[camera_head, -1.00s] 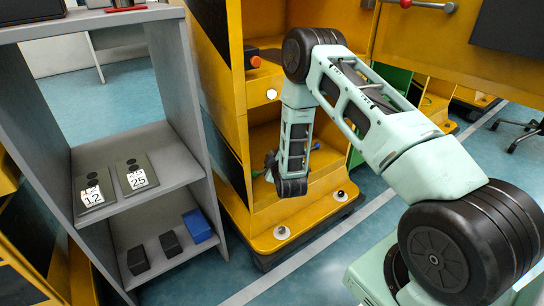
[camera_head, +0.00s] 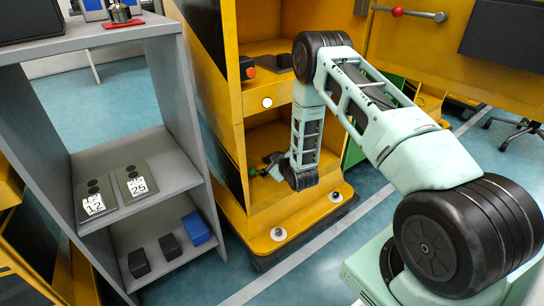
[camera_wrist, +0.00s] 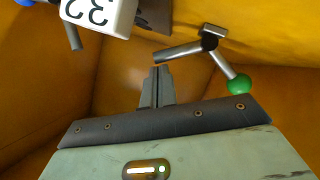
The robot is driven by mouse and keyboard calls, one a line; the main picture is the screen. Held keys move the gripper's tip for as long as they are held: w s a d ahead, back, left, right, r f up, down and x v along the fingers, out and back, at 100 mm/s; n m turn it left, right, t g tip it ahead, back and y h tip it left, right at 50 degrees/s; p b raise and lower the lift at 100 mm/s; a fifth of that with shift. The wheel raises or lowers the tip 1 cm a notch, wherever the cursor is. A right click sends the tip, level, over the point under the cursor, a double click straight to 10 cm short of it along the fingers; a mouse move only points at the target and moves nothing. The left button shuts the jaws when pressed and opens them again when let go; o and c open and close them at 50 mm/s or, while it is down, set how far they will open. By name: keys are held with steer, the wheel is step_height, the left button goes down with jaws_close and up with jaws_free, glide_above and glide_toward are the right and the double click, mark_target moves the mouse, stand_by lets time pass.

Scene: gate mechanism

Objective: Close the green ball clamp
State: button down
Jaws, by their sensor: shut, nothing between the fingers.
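The clamp with a green ball shows at the upper right of the wrist view. Its green ball (camera_wrist: 238,85) sits at the end of a bare metal lever (camera_wrist: 222,62), joined at a dark pivot to a metal bar (camera_wrist: 178,51). In the head view the green ball (camera_head: 253,171) is a small spot inside the yellow cabinet's lower bay. My gripper (camera_wrist: 157,75) points into the bay, its fingers together and empty. It is left of the green ball in the wrist view, apart from it. In the head view my wrist largely hides the gripper.
A white block with digits (camera_wrist: 98,14) hangs at the top left of the wrist view. Yellow walls (camera_wrist: 60,70) enclose the bay. In the head view, a grey shelf (camera_head: 150,155) stands left of the yellow cabinet (camera_head: 222,110). Open floor lies in front.

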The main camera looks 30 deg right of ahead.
steer(key=d+f+m+y+p, duration=0.1)
steer(key=d+f+m+y, duration=0.1)
steer(key=m, duration=0.1)
steer(key=shift+d+f, duration=0.1)
steer(key=shift+f, duration=0.1)
steer(key=shift+d+f, duration=0.1)
steer(key=shift+f, duration=0.05)
stand_by(0.4)
stand_by(0.4)
